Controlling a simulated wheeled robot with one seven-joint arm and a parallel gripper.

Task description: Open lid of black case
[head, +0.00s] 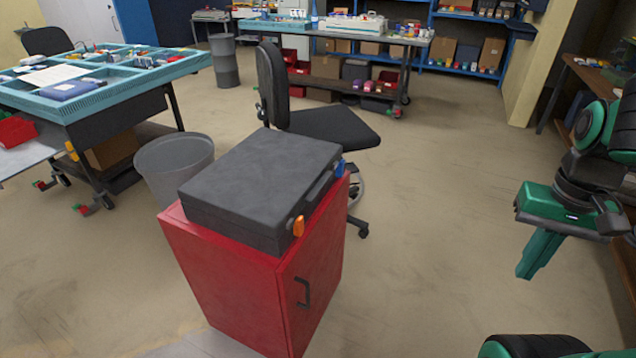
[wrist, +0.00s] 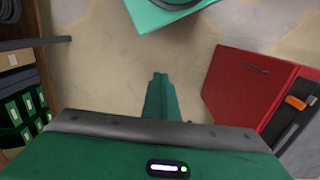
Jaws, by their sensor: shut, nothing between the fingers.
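The black case (head: 262,180) lies flat with its lid shut on top of a red cabinet (head: 225,265). An orange latch (head: 298,226) and a blue latch (head: 340,168) sit on its right-hand side, with a handle between them. My gripper (head: 526,272) is to the right of the case, apart from it, pointing down with its fingers together and empty. In the wrist view the shut fingers (wrist: 160,82) show at the centre. Part of the case (wrist: 290,122) with the orange latch shows there at the right edge, beside the red cabinet (wrist: 240,85).
A grey bin (head: 174,165) and a black office chair (head: 310,115) stand close behind the cabinet. A workbench with blue trays (head: 100,85) is at the left. Shelving (head: 585,72) is at the right edge. The floor between cabinet and gripper is clear.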

